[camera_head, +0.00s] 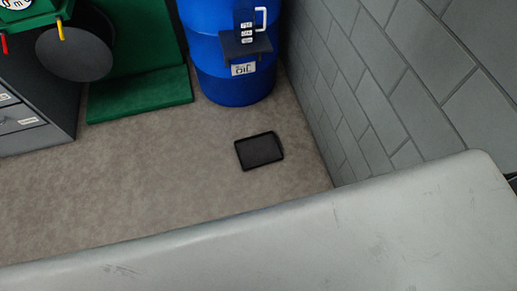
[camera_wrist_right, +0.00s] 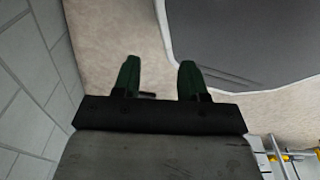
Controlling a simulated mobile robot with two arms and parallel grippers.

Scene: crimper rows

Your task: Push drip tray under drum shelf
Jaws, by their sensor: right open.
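The drip tray (camera_head: 259,151) is a small black rectangular tray lying flat on the floor in the head view. It is in front of the blue drum (camera_head: 232,90), apart from it, with bare floor between. A small dark shelf (camera_head: 259,46) sticks out from the drum's front, above and behind the tray. My right gripper (camera_wrist_right: 158,70) shows only in the right wrist view, with its two green fingers apart and no clear object held between them. The tray cannot be made out in that view. My left gripper is not in view.
A grey block wall (camera_head: 400,80) runs along the right side, close to the tray and drum. A green stand (camera_head: 140,95) and a dark drawer cabinet (camera_head: 35,110) are at the left. The brown floor (camera_head: 150,175) left of the tray is clear.

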